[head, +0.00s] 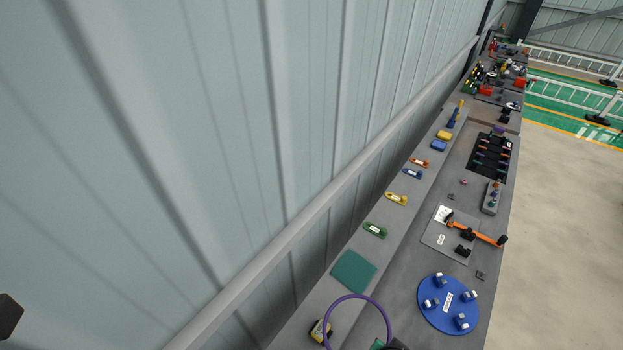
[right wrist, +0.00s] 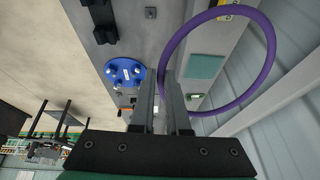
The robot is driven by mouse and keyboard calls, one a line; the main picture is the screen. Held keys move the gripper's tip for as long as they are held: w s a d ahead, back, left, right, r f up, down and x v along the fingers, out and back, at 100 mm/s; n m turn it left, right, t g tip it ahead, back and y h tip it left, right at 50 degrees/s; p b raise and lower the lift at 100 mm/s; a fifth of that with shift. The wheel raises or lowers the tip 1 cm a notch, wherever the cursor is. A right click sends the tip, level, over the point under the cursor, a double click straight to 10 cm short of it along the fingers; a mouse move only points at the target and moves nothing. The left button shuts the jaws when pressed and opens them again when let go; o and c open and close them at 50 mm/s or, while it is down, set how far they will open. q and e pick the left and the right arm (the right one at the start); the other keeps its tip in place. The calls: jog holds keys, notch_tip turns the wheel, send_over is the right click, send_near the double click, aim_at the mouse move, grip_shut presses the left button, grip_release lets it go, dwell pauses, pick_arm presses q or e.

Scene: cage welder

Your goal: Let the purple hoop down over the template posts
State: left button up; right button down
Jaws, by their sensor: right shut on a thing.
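The purple hoop (head: 352,297) is a thin ring at the bottom of the head view. It also shows large in the right wrist view (right wrist: 271,45). My right gripper (right wrist: 160,88) is shut on the hoop's rim; in the head view only a dark bit of it shows at the bottom edge. The template is a round blue plate (head: 430,310) with several grey-and-white posts, and it also shows in the right wrist view (right wrist: 124,72). The hoop is beside the plate, to its left in the head view, not around the posts.
A green square pad (head: 354,271) lies beyond the hoop on the ledge along the wall. A yellow-and-black item (head: 319,331) shows near the hoop's left side. A grey plate with an orange clamp (head: 474,233) lies beyond the template. Coloured tags (head: 375,230) line the ledge.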

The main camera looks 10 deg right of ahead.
jog(key=shift+n, duration=0.3)
jog(key=c, duration=0.8)
grip_release()
